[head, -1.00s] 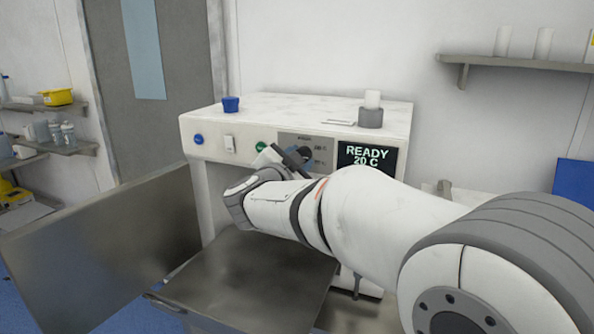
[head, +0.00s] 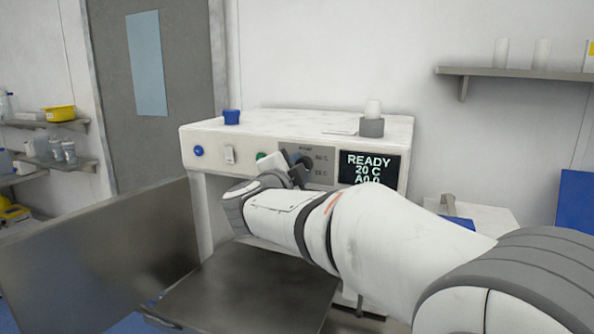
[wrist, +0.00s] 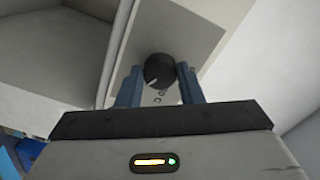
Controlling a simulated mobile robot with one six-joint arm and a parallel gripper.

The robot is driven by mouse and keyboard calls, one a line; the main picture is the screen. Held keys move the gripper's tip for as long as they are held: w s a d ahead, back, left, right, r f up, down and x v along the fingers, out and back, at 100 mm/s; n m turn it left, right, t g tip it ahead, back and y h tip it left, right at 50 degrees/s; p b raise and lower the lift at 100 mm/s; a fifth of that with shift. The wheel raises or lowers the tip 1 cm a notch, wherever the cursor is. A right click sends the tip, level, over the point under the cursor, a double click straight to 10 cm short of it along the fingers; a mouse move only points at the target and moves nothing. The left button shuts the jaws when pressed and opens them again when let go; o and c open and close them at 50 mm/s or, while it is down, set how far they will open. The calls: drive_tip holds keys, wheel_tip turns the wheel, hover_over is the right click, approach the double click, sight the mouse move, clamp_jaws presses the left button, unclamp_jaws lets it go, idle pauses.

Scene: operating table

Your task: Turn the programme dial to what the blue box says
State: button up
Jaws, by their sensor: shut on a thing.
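The programme dial (wrist: 158,68) is a round black knob with a pale pointer mark, seen in the wrist view. My gripper (wrist: 160,76) has its two blue fingers on either side of the dial, shut on it. In the head view my gripper (head: 297,167) is at the grey dial panel (head: 320,154) on the machine front and hides much of the dial. The display (head: 369,168) beside it reads READY, 20 C and a partly hidden line starting A0. I cannot tell which blue thing is the blue box; no writing on one is readable.
The white machine (head: 270,118) carries a small blue container (head: 231,117) and a grey holder (head: 371,127) on top. Its metal door (head: 100,250) stands open at left. A blue item (head: 457,222) lies on a surface at right. A wall shelf (head: 515,71) is above.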

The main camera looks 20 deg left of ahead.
drive_tip(key=o, duration=1)
drive_tip(key=shift+s+a+b, duration=0.2)
drive_tip(key=shift+s+b, duration=0.1)
drive_tip(key=shift+s, duration=1.65)
drive_tip(key=shift+s+a+b, duration=0.15)
drive_tip(key=shift+s+b, duration=0.1)
drive_tip(key=shift+s, duration=1.7)
